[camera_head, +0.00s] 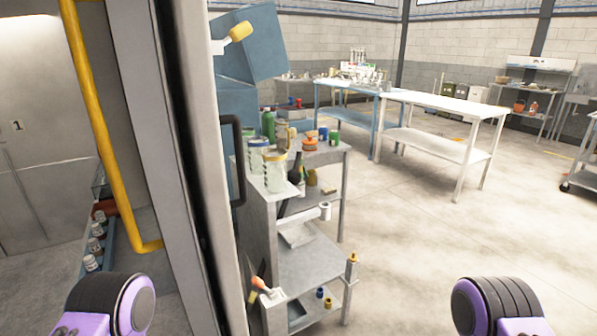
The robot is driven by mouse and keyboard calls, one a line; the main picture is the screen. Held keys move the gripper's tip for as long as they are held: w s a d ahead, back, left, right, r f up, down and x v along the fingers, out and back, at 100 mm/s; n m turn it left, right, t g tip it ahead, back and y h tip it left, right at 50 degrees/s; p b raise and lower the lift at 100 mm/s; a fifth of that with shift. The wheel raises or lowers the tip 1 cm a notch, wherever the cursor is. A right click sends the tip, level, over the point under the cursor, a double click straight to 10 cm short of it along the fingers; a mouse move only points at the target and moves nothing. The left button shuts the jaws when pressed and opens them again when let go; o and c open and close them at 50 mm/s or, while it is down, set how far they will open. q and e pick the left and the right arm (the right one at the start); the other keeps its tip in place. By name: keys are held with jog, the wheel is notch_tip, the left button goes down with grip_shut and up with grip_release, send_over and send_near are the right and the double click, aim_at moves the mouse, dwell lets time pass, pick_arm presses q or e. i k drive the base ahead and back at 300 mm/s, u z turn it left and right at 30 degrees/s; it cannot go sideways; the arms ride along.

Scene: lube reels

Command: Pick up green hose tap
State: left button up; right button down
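I cannot make out a green hose tap for certain in the head view. The green things I see are a green bottle (268,123) and a small green container (334,138), both on the cluttered grey shelf unit (312,262) in the middle. Only rounded black and purple parts of my two arms show at the bottom left and bottom right. Neither gripper is in view.
A pale upright edge with a dark strip (185,150) and a yellow pipe (95,120) stand close on the left. Behind are a white-topped table (440,103) and a blue-framed bench (335,88). The floor (430,220) at right is clear.

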aim_at(300, 169)
jog(key=z, duration=0.55)
jog(key=k, duration=0.65)
jog(key=z, duration=0.8)
jog(key=i, duration=2.3)
jog(key=u, duration=1.3)
jog(key=i, duration=0.85)
jog(key=u, duration=0.9)
